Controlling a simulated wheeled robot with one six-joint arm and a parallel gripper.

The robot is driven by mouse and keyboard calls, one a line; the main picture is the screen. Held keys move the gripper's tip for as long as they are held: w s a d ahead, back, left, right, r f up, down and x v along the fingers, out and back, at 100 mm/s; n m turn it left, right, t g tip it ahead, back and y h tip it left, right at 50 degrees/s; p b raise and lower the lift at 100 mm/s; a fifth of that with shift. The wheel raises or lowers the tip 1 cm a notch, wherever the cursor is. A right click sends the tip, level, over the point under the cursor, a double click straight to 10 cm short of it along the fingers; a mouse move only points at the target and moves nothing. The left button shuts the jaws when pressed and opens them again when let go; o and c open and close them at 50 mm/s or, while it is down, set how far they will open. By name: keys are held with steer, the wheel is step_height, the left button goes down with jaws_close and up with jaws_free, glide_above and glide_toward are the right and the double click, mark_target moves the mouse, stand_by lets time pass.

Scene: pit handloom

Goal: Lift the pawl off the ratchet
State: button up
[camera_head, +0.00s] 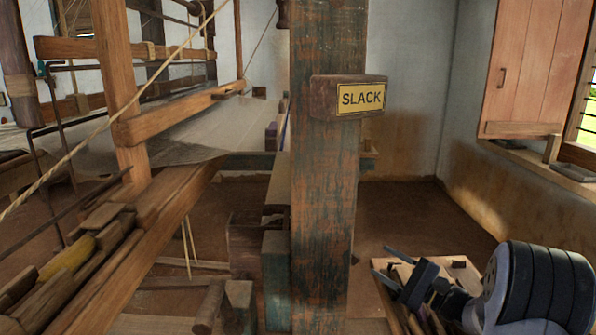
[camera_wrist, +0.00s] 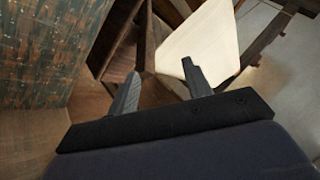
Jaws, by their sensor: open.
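I cannot make out the pawl or the ratchet in either view. My gripper (camera_head: 383,262) is low at the right in the head view, right of a thick, worn post (camera_head: 325,210) with flaking blue-green paint. Its two fingers point left and are apart, with nothing between them. In the wrist view my gripper (camera_wrist: 160,70) also shows open and empty. The painted post (camera_wrist: 50,50) fills the upper left there, and a cream panel (camera_wrist: 200,45) and dark wooden bars lie beyond the fingers.
A wooden block with a yellow SLACK label (camera_head: 362,97) is on the post. The loom frame (camera_head: 150,215) and its pale warp (camera_head: 215,130) fill the left. A low wooden box or tray (camera_head: 462,268) is by my gripper. Bare floor (camera_head: 425,215) lies behind, towards the shuttered wall.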

steer(key=x, duration=0.3)
steer(key=shift+w+a, duration=0.2)
steer(key=shift+w, duration=0.05)
steer(key=shift+a+r, duration=0.1)
steer(key=shift+r, duration=0.1)
